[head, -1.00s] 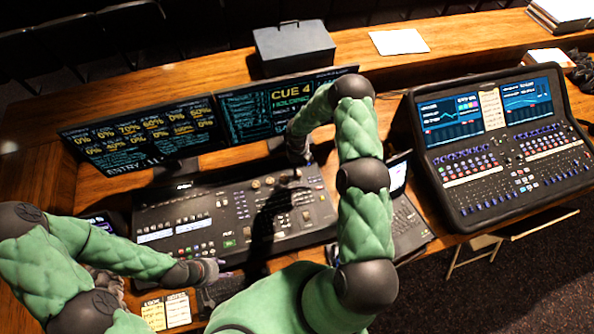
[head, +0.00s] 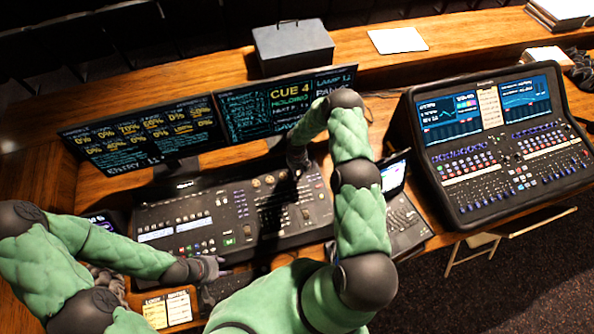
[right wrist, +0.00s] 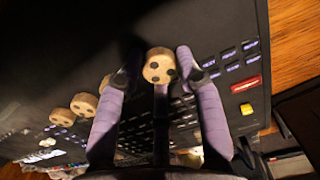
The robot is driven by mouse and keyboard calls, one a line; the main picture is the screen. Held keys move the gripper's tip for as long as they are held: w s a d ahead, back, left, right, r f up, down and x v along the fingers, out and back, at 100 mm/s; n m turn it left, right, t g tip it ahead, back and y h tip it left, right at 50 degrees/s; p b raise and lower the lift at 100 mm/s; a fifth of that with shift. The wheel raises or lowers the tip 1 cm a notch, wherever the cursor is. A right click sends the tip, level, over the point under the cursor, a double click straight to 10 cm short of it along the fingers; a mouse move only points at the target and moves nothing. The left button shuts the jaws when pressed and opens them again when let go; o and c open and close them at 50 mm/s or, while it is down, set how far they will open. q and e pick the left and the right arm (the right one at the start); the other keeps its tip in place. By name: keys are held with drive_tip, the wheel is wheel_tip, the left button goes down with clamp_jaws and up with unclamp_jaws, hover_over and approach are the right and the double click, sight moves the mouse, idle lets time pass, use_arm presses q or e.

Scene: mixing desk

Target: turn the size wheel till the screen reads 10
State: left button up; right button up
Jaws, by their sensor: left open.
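The lighting console (head: 225,212) lies on the desk with several tan round wheels (head: 269,181) near its back. Behind it, the right screen (head: 285,105) shows "CUE 4" with smaller lines I cannot read surely, and the left screen (head: 140,132) shows percentages. I cannot read a size value. My right gripper (head: 298,168) is over the console's back right part. In the right wrist view its purple fingers (right wrist: 150,78) stand apart, one on each side of a tan wheel (right wrist: 159,66); a gap shows on the left. My left gripper (head: 220,264) is open and empty by the console's front edge.
A laptop (head: 405,215) stands right of the console, and a large mixing desk (head: 500,150) is further right. Yellow notes (head: 167,310) lie at the front left. A grey box (head: 293,47) and paper (head: 398,40) sit on the back shelf.

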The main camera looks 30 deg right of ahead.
drive_tip(key=c, duration=0.4)
drive_tip(key=n+b, duration=0.1)
drive_tip(key=n, duration=0.2)
drive_tip(key=shift+b, duration=0.35)
drive_tip(key=shift+n+b, duration=0.4)
drive_tip(key=shift+n, duration=1.9)
drive_tip(key=o, duration=1.2)
drive_tip(key=shift+c, duration=0.2)
